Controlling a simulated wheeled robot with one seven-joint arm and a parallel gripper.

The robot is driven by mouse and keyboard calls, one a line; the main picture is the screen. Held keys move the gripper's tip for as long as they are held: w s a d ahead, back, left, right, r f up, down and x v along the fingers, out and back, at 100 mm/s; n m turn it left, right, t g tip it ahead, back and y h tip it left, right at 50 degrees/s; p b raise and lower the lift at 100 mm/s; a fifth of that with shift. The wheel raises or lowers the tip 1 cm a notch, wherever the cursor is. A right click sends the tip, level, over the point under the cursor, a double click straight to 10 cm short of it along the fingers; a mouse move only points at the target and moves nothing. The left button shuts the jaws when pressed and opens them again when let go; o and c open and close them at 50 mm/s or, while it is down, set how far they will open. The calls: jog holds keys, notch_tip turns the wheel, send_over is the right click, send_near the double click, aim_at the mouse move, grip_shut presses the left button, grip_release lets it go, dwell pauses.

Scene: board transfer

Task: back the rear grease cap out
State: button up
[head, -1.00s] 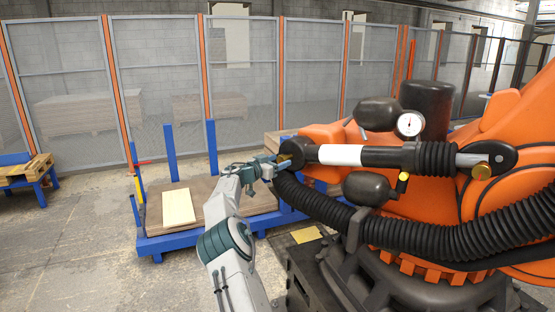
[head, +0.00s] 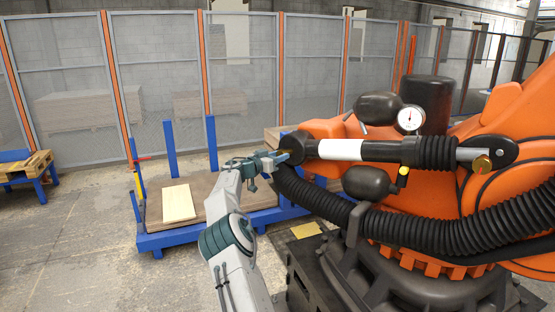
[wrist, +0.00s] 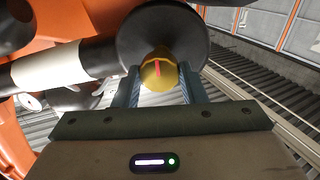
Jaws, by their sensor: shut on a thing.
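The rear grease cap (wrist: 158,76) is a brass knob with a red mark, set in the dark round end of the orange robot's cylinder (wrist: 128,42). In the wrist view my gripper (wrist: 161,84) has a finger on each side of the cap and is shut on it. The red mark stands near upright. In the head view my gripper (head: 280,157) reaches the cylinder's left end, and the cap is mostly hidden by the fingers. A second brass cap (head: 482,164) shows at the cylinder's right end.
The orange robot (head: 450,230) with its black ribbed hose (head: 400,228) fills the right side, close below the cylinder. A pressure gauge (head: 410,119) stands above. A blue-framed cart (head: 190,238) with boards lies behind my arm. Mesh fencing (head: 160,80) runs along the back.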

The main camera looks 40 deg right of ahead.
jog(key=shift+s+m+t+y+p, duration=0.25)
jog(key=shift+m+p, duration=1.1)
jog(key=shift+m, duration=4.6)
jog(key=shift+w+m+t+h+p, duration=0.3)
jog(key=shift+m+p, duration=1.1)
jog(key=shift+m, duration=4.5)
jog(key=shift+s+m+t+y+p, duration=0.3)
jog(key=shift+m+p, duration=1.05)
jog(key=shift+m, duration=4.6)
jog(key=shift+w, duration=0.15)
jog(key=o, duration=1)
jog(key=shift+f, duration=0.1)
